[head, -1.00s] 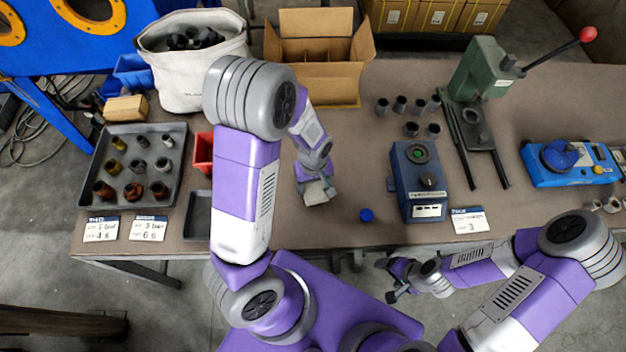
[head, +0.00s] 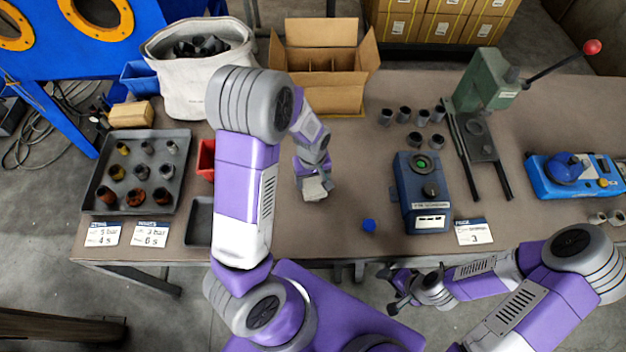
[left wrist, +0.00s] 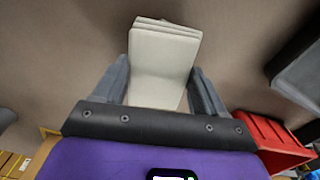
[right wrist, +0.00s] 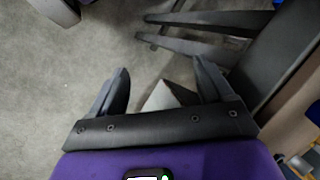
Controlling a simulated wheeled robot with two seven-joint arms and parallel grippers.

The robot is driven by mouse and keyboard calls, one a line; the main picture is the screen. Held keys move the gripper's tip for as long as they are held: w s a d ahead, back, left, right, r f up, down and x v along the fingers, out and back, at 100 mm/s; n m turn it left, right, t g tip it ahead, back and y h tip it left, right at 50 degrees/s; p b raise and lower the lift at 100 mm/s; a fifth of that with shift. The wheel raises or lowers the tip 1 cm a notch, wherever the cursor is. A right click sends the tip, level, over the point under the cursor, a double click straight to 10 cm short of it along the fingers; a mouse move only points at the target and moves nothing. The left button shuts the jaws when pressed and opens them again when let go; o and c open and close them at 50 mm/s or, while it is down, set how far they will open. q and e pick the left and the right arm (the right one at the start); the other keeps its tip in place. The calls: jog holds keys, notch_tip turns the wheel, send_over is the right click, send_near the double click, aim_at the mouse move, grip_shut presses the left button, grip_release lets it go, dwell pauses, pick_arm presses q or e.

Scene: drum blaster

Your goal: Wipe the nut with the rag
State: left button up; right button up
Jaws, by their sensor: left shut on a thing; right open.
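The rag (left wrist: 163,66) is a pale, folded cloth held between the fingers of my left gripper (left wrist: 160,72). In the head view the rag (head: 314,190) is over the middle of the table, under my left wrist. A small blue faceted piece that looks like the nut (head: 369,226) lies on the table to the right of the rag and nearer the front edge, apart from it. My right gripper (right wrist: 161,66) is open and empty. In the head view my right gripper (head: 396,292) is low, in front of the table edge, over the floor.
A blue box with a green button (head: 428,190) stands right of the nut. A green lever press (head: 488,82) is behind it. A grey tray of fittings (head: 182,150), a red bin (head: 206,158) and a canvas bag (head: 188,88) are left. An open carton (head: 340,98) is behind.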

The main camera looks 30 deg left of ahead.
pick_arm(q)
notch_tip(320, 180, up, 6)
jog(key=p, duration=0.5)
jog(key=shift+r, duration=0.1)
jog(key=shift+d, duration=0.1)
dwell(0.4)
jog(key=w+d+r+m, duration=0.1)
jog(key=d+r+m, duration=0.2)
jog(key=d+m, duration=0.3)
jog(key=m, duration=0.3)
jog(key=shift+w+d+r, duration=0.15)
jog(key=shift+d+r, duration=0.05)
jog(key=shift+d, duration=0.15)
